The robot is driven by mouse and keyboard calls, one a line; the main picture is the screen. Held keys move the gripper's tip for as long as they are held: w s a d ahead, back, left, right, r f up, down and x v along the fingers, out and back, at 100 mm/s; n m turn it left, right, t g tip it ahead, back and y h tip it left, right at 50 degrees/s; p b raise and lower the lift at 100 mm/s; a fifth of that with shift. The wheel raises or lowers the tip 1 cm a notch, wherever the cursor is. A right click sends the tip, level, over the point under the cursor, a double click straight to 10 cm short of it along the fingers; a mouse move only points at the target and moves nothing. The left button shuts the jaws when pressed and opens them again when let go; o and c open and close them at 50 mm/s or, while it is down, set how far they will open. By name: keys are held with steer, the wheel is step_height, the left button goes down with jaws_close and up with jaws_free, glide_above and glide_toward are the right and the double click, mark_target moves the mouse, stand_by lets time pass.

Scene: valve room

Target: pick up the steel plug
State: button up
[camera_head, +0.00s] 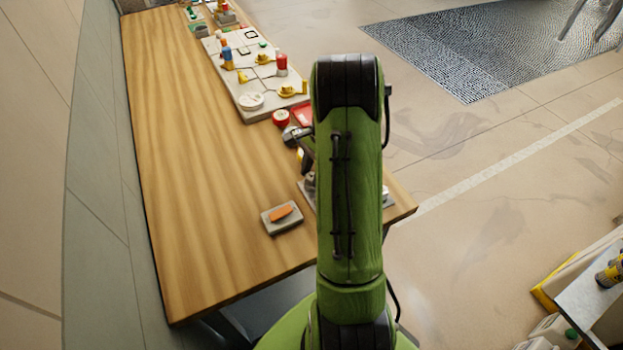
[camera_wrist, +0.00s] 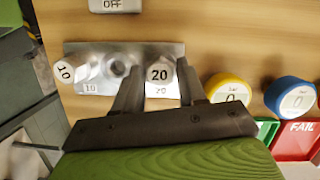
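In the wrist view a steel-coloured plate (camera_wrist: 188,52) lies on the wooden table. A pale metallic piece marked 20 (camera_wrist: 158,74) stands at its right part, and a piece marked 10 (camera_wrist: 66,71) is at its left end. A dark round socket or stub (camera_wrist: 117,66) lies between them. I cannot tell for sure which piece is the steel plug. My gripper (camera_wrist: 160,82) is open, with one finger on either side of the piece marked 20 and gaps showing. In the head view my arm hides most of the plate.
Yellow (camera_wrist: 228,90) and blue (camera_wrist: 290,97) round gauges marked 0 stand right of the plate, near a green tray (camera_wrist: 266,131) and a red FAIL tray (camera_wrist: 297,143). A grey block with an orange top (camera_head: 282,217) sits near the table's front. The table's left side is clear.

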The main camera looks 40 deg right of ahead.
jaws_close()
step_height(320, 180, up, 10)
steer(key=p, duration=0.3)
steer(key=b, duration=0.3)
glide_above(313, 175)
steer(key=shift+d+x, duration=0.2)
steer(key=shift+x, duration=0.65)
steer(key=shift+d+x, duration=0.2)
steer(key=shift+x, duration=0.7)
steer(key=shift+d+x, duration=0.2)
steer(key=shift+x, duration=0.65)
steer(key=shift+f, duration=0.2)
steer(key=n+p, duration=0.1)
steer(key=n, duration=0.2)
steer(key=shift+r+g, duration=0.15)
steer(key=shift+g, duration=0.25)
steer(key=n+g, duration=0.1)
steer(key=n, duration=0.3)
steer(key=shift+h, duration=0.3)
steer(key=shift+n, duration=1)
